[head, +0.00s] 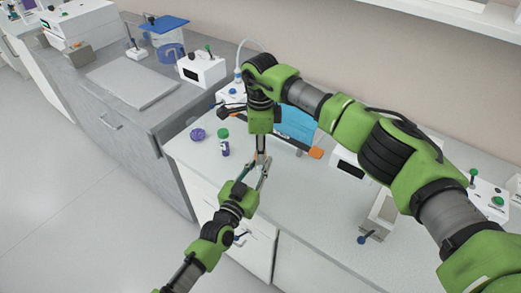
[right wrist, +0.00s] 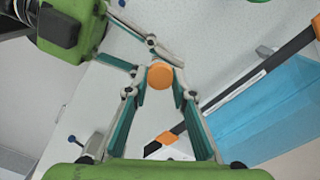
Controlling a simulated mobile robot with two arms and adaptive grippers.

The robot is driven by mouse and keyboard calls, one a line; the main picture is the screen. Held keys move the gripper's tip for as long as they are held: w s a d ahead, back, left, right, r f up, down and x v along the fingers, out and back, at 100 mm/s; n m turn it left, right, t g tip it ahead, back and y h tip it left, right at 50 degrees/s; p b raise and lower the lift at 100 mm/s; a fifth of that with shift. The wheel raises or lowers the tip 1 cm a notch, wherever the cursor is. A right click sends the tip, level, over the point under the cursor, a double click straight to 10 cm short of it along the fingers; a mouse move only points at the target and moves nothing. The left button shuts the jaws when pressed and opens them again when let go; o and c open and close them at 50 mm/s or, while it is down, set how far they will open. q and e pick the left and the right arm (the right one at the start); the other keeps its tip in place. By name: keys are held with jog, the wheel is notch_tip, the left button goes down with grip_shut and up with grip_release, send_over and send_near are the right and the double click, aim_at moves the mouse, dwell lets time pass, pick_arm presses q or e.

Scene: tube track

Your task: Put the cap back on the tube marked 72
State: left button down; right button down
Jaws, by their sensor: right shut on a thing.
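A round orange cap (right wrist: 160,75) shows end-on in the right wrist view, between the fingers of my right gripper (right wrist: 160,95), which is shut on it. In the head view my right gripper (head: 261,160) points down above the bench. My left gripper (right wrist: 157,64) reaches in from the upper left of the wrist view, its fingertips close around the same spot. In the head view the left gripper (head: 258,178) meets the right one from below. Whether it holds a tube under the cap is hidden. No number 72 is readable.
A green-capped tube (head: 224,143) with a label stands on the bench, beside a purple object (head: 197,134). A blue panel (head: 297,124) and a dark bar with an orange end (head: 316,153) lie right behind the grippers. Bench front is clear.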

jog(key=m, duration=1.9)
jog(key=shift+m, duration=0.3)
jog(key=c, duration=1.6)
grip_release()
jog(key=shift+c, duration=0.2)
notch_tip(320, 180, up, 12)
